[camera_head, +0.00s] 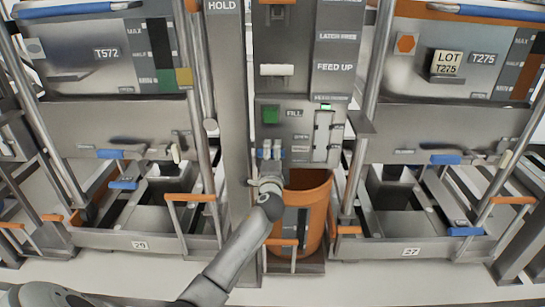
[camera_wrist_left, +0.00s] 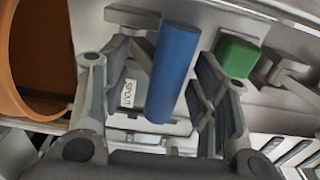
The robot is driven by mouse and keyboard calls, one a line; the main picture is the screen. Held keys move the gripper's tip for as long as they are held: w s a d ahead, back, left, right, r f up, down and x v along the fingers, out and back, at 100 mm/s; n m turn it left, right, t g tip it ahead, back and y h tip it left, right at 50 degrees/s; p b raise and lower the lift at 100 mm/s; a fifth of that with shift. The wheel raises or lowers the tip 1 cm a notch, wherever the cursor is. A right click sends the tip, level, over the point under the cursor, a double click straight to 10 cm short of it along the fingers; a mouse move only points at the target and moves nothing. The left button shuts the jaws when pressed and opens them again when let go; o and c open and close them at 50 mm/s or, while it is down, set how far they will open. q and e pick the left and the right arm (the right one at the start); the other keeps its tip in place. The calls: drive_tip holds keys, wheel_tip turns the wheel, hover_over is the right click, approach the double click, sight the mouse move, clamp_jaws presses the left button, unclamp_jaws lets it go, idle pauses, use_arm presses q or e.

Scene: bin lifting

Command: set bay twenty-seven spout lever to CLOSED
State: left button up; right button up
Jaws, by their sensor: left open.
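My left gripper (camera_head: 271,151) reaches up to the grey middle panel (camera_head: 271,188), above the orange bin. It is open. In the left wrist view, a blue lever handle (camera_wrist_left: 175,72) stands between the spread fingers of the gripper (camera_wrist_left: 160,85), with visible gaps beside it. A small SPOUT label (camera_wrist_left: 128,93) shows by that lever. In the head view the fingers largely hide this lever, and small OPEN and CLOSED-like markings sit to their right. The number plate 27 (camera_head: 411,252) is on the right bay; which bay this lever serves I cannot tell. My right gripper is out of view.
The orange bin (camera_head: 318,205) stands just below the gripper. A green button (camera_head: 270,116) is above it, also in the wrist view (camera_wrist_left: 238,55). Blue handles (camera_head: 445,159) (camera_head: 110,154) are on the side bays. Metal posts (camera_head: 360,100) flank the panel.

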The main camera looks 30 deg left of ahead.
use_arm(q)
clamp_jaws()
idle(0.4)
